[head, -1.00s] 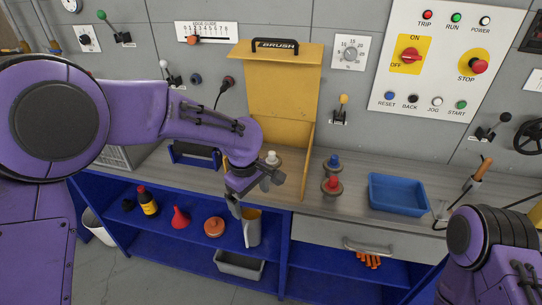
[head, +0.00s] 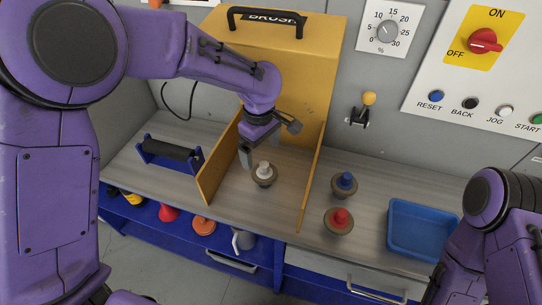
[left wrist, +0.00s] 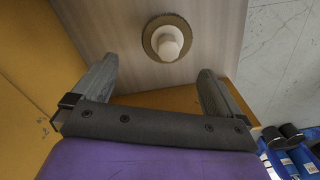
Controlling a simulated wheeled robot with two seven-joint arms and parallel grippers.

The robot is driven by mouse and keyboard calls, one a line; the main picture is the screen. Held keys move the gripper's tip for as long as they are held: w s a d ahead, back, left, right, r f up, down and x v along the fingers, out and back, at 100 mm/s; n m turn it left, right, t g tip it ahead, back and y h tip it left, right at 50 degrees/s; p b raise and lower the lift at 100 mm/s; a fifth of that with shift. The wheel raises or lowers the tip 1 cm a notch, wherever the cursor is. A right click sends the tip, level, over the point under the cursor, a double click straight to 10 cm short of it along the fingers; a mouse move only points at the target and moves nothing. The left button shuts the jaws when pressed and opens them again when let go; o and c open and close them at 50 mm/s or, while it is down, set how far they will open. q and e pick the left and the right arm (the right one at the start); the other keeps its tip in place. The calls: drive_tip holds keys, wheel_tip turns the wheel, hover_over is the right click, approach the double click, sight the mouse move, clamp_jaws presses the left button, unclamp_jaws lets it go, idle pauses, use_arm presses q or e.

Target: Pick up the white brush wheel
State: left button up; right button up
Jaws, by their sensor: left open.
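The white brush wheel (head: 264,173) stands on the counter inside the open yellow brush housing (head: 290,75), its white knob upward. In the left wrist view the white brush wheel (left wrist: 167,40) shows just beyond the fingertips, between their lines and clear of both. My left gripper (head: 249,152) is open and empty, above and slightly left of the wheel in the head view. In the left wrist view my left gripper (left wrist: 155,75) has its two fingers wide apart. My right arm shows at lower right, but its gripper is out of view.
A blue-knobbed wheel (head: 344,184) and a red-knobbed wheel (head: 339,220) stand right of the housing's side wall (head: 312,185). A blue tray (head: 420,230) lies farther right. A black roller in a blue holder (head: 170,152) sits left of the housing. Yellow walls flank the white wheel.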

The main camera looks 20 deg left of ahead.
sight(263, 166)
use_arm(q)
drive_tip(key=f, duration=0.1)
drive_tip(key=s+f+p, duration=0.1)
drive_tip(key=s+d+f, duration=0.1)
drive_tip(key=f, duration=0.2)
drive_tip(key=w+f, duration=0.1)
drive_tip(key=f, duration=0.1)
drive_tip(key=shift+d, duration=0.1)
drive_tip(key=shift+s+r, duration=0.1)
drive_tip(key=shift+s, duration=0.1)
drive_tip(key=shift+c, duration=1.2)
drive_tip(key=c, duration=1)
use_arm(e)
drive_tip(key=shift+s+r, duration=0.4)
drive_tip(key=shift+r, duration=0.4)
